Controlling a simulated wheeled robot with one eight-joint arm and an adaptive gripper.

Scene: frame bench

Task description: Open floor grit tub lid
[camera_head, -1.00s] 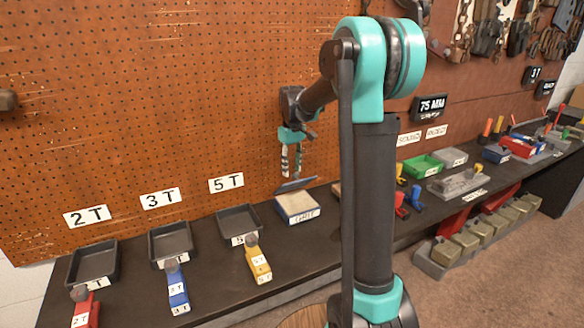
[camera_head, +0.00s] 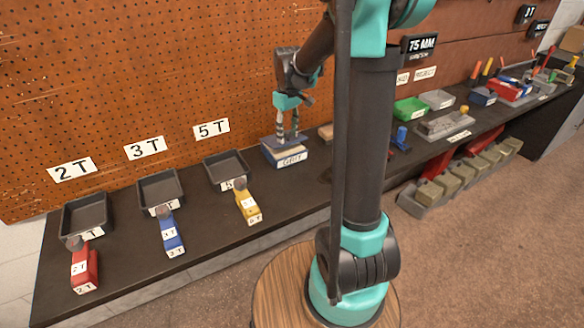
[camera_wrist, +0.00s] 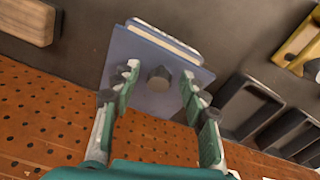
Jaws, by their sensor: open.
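The grit tub (camera_head: 291,161) is a small blue box with a white GRIT label, standing on the dark bench against the pegboard. Its blue-grey lid (camera_head: 275,146) lies over much of the top. In the wrist view the lid (camera_wrist: 140,55) is a flat plate with a dark round knob (camera_wrist: 160,77), and a pale strip shows beyond its edge. My gripper (camera_head: 287,137) is open and low over the lid. In the wrist view its fingers stand on both sides of the knob, apparently apart from it. Whether the lid rests flat on the tub is unclear.
Black trays (camera_head: 226,169) stand to the left, with yellow (camera_head: 248,206), blue (camera_head: 172,236) and red (camera_head: 84,268) tagged pieces before them. A wooden block (camera_head: 326,132) is just right of the tub. A green bin (camera_head: 410,110) stands farther right. Bare bench lies in front of the tub.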

